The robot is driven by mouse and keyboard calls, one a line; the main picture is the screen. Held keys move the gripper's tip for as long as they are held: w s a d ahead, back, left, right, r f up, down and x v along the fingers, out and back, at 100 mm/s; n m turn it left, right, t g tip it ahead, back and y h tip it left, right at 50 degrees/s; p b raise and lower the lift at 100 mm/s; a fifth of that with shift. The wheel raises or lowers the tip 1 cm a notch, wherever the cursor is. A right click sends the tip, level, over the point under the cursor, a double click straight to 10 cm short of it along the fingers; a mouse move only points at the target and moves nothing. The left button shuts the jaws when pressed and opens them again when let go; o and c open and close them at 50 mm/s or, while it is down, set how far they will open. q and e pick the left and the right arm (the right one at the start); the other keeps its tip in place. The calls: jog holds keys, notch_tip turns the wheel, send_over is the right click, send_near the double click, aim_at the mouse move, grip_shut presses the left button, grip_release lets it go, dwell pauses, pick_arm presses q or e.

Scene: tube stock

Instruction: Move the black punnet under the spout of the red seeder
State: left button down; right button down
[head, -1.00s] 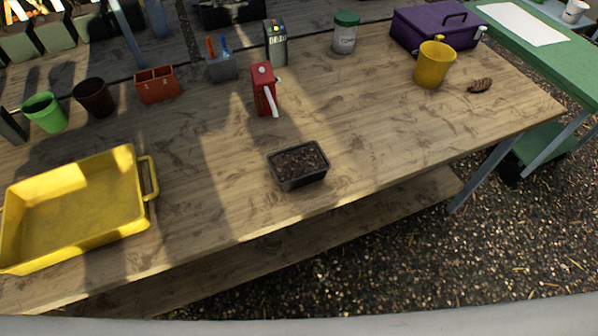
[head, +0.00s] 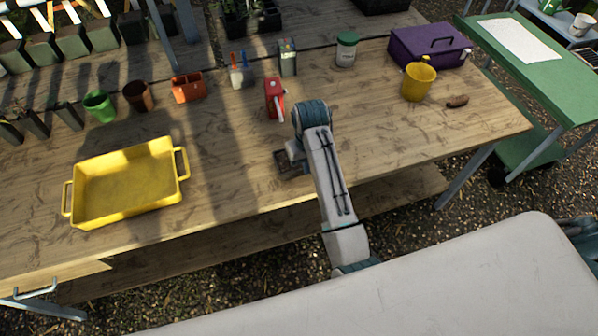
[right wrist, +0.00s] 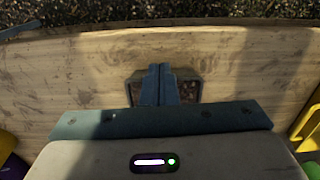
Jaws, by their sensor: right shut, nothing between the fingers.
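The black punnet (head: 284,161), filled with dark soil, sits on the wooden bench near its front edge, partly hidden by my right arm. The red seeder (head: 274,95) stands behind it, with its pale spout (head: 279,115) on the front side. My right gripper (head: 294,150) is over the punnet; its fingertips are hard to make out in the head view. In the right wrist view, its two fingers (right wrist: 160,72) are shut together and empty, overlapping the middle of the punnet (right wrist: 191,88). I cannot tell whether they touch it. My left gripper is not in view.
A yellow tray (head: 180,190) lies to the left on the bench. Small pots and an orange container (head: 188,88) stand behind it. A lidded jar (head: 346,50), yellow cup (head: 418,82) and purple box (head: 430,47) are at the right.

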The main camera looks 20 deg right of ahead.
notch_tip(320, 180, down, 8)
jog(key=shift+s+d+f+p, duration=0.1)
jog(key=shift+s+p, duration=0.05)
jog(key=shift+p, duration=1.1)
jog(key=w, duration=0.1)
jog(key=w+f+p, duration=0.1)
jog(key=shift+w, duration=0.3)
jog(key=shift+w+f+p, duration=0.2)
jog(key=shift+w+p, duration=0.15)
jog(key=shift+w, duration=0.4)
